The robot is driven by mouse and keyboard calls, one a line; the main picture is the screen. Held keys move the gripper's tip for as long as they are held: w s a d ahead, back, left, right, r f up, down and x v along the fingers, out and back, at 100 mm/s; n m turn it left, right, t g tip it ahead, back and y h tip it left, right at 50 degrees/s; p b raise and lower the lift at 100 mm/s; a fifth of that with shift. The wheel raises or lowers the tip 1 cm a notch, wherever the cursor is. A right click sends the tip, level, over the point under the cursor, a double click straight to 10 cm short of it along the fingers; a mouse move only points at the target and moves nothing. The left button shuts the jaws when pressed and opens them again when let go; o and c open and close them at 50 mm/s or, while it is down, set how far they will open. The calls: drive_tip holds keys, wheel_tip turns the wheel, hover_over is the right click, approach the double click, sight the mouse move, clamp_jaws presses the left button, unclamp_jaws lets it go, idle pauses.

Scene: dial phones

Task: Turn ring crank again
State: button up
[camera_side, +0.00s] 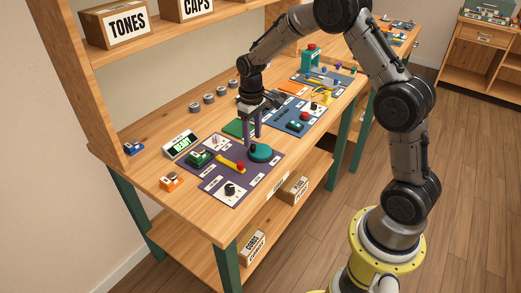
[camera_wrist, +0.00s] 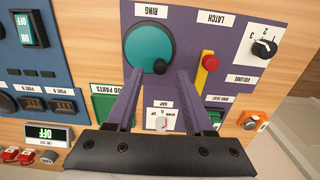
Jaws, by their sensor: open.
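The ring crank is a teal disc (camera_side: 260,152) on the purple panel (camera_side: 238,188) in the side view. In the wrist view the teal disc (camera_wrist: 145,42) sits under a RING label, and its small dark knob (camera_wrist: 160,67) is at the disc's lower right edge. My gripper (camera_side: 251,143) points down over the disc in the side view. In the wrist view my gripper (camera_wrist: 159,75) is open, with its two purple fingers on either side of the knob and apart from each other. I cannot tell whether the fingertips touch the disc.
A yellow latch lever with a red end (camera_wrist: 208,62) lies right of the crank, with a volume dial (camera_wrist: 264,47) beyond it. A gap dial (camera_wrist: 161,122) is between the fingers, lower down. A blue panel (camera_side: 297,120) lies beside the purple one. A lit display (camera_side: 180,144) stands behind.

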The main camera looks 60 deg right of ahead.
sight(253, 145)
drive_tip(key=shift+f, duration=1.9)
drive_tip(key=shift+r, duration=0.15)
drive_tip(key=c, duration=0.7)
drive_tip(key=shift+w+d, duration=0.35)
drive_tip(key=shift+d, duration=0.3)
drive_tip(key=shift+w+d, duration=0.1)
drive_tip(key=shift+d, duration=0.2)
drive_tip(key=shift+d, duration=0.45)
